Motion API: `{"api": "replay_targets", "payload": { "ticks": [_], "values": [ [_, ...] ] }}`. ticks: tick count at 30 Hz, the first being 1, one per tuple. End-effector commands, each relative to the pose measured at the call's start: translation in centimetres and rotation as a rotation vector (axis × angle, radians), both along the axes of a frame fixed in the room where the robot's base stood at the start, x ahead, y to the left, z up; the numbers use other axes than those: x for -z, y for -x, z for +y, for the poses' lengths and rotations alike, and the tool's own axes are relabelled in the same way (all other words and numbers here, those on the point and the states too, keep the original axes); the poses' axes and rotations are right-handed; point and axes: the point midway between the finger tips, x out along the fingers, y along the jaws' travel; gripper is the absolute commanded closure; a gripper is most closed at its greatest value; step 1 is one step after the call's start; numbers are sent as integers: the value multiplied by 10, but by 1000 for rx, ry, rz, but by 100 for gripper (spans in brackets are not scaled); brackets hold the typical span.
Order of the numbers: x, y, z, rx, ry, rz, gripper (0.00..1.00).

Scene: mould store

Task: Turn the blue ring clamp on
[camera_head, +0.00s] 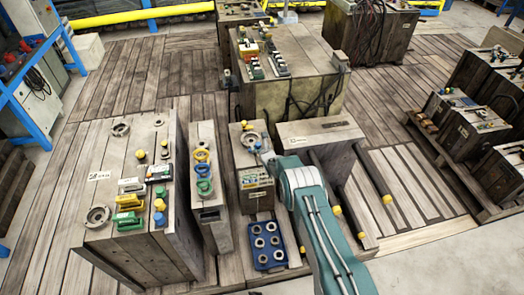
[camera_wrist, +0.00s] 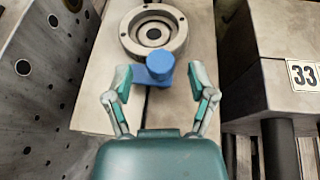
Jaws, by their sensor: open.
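A blue clamp part (camera_wrist: 155,67) with a round knob sits at the near edge of a grey metal ring (camera_wrist: 126,32) on a mould block in the wrist view. In the head view the same ring (camera_head: 242,138) lies on top of a middle block, with a small blue part beside it. My gripper (camera_wrist: 158,76) is open, with one finger on each side of the blue part. No contact between the fingers and the blue part is clear. In the head view my arm reaches in from the lower right, and the fingers are too small to make out well.
A narrow block (camera_head: 211,215) with yellow, green and blue rings stands to the left. A blue tray (camera_head: 258,262) holds several metal rings in front. A wide block (camera_head: 320,133) stands to the right; a plate marked 33 (camera_wrist: 304,75) shows right in the wrist view.

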Motion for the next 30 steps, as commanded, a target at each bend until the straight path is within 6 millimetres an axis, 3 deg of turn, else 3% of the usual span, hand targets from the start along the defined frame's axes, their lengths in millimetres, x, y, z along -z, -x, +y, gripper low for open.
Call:
{"api": "replay_targets", "payload": {
  "ticks": [18, 30],
  "values": [
    [-22, 48, -20, -2, -2, 2, 28],
    [-25, 56, -23, -4, -4, 3, 28]
  ]
}}
